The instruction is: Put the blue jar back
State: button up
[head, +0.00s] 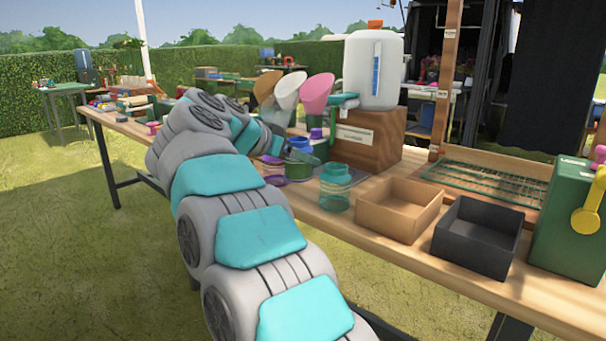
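A small blue rim (299,143), which looks like the blue jar, shows just above the end of my arm. Most of its body is hidden. My gripper (300,156) is small in view at the end of the arm, right at this blue rim, over the wooden table (350,225). I cannot tell whether its fingers are open or closed around the jar. A teal see-through jar (336,190) stands upright on the table to the right of my gripper. A purple-rimmed see-through jar (277,180) is partly hidden below and left of the gripper.
A white water tank (372,70) with a tap stands on a wooden block (368,138) behind the jars. Brown (400,207) and black (478,237) open boxes and a green container (572,220) stand to the right. Several coloured funnels (316,92) stand behind the arm.

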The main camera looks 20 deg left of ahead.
aim_at(303, 171)
jog(key=shift+w+d, duration=0.2)
jog(key=f, duration=0.1)
jog(key=f+b, duration=0.2)
jog(key=shift+w+d+f, duration=0.15)
jog(key=shift+w+d, duration=0.1)
jog(key=shift+f, duration=0.1)
jog(key=shift+f, duration=0.2)
jog(key=o, duration=1.6)
jog(key=shift+r, duration=0.1)
jog(key=p+v, duration=0.2)
jog(key=v, duration=1)
jog(key=shift+s, duration=0.1)
